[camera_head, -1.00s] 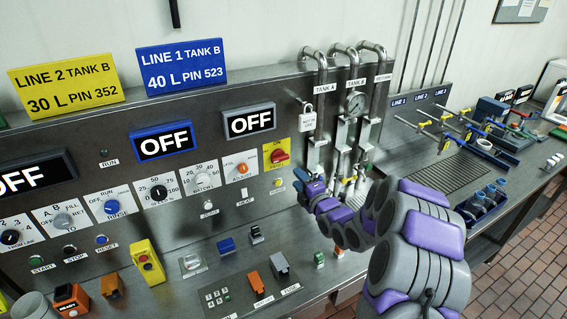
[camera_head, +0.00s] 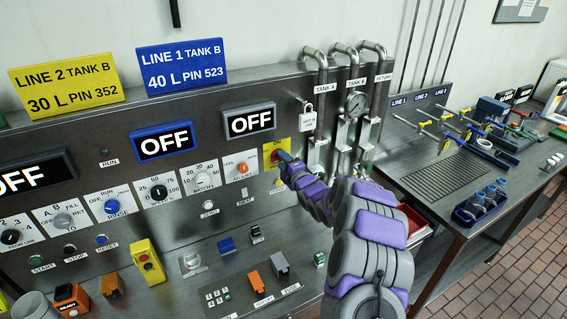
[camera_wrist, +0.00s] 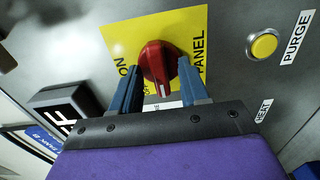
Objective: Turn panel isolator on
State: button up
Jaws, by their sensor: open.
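The panel isolator is a red rotary knob (camera_wrist: 158,64) on a yellow plate (camera_wrist: 186,22) in the wrist view. A white mark shows on the knob's near edge, and the plate carries the words "ON" and "PANEL". My gripper (camera_wrist: 155,85) is open, with one blue finger on each side of the knob; I cannot tell whether they touch it. In the head view my gripper (camera_head: 285,160) covers most of the knob, and part of the yellow plate (camera_head: 270,145) shows around it. The display beside it (camera_head: 249,121) reads "OFF".
A yellow PURGE button (camera_wrist: 263,45) lies right of the plate in the wrist view. Left of my gripper are the ADJUST dial (camera_head: 242,168) and other dials. The bench below holds several small switches.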

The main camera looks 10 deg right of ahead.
jog(key=shift+f, duration=0.1)
grip_shut()
dwell(0.4)
jog(key=shift+f+m+p, duration=0.2)
jog(key=shift+m+p, duration=3.05)
jog(key=shift+m, duration=5.75)
